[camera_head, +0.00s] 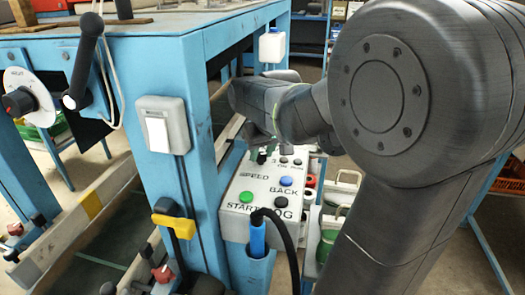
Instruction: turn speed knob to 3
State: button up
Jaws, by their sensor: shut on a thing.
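The grey control box (237,212) stands in the lower middle, beside a blue post. Its sloped top carries the label SPEED, with a small dark knob (262,158) above it and a printed 3 just to the knob's right. My gripper (262,152) reaches in from the upper right, its fingers pointing down at the knob. It is shut on the speed knob, which the fingers partly cover. The knob's pointer and most of its scale cannot be made out.
A blue button (286,181), a green button (246,197) and a black button (281,201) sit below the knob. A blue tube (257,236) with a black cable rises in front.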

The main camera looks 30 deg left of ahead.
jog(key=shift+f, duration=0.1)
dwell(0.5)
jog(key=o, duration=0.9)
jog(key=shift+o, duration=0.2)
jog(key=v, duration=1.4)
jog(key=shift+a+f, duration=0.1)
jog(key=x, duration=1.3)
jog(key=shift+w+f, duration=0.1)
jog(key=shift+f, duration=0.2)
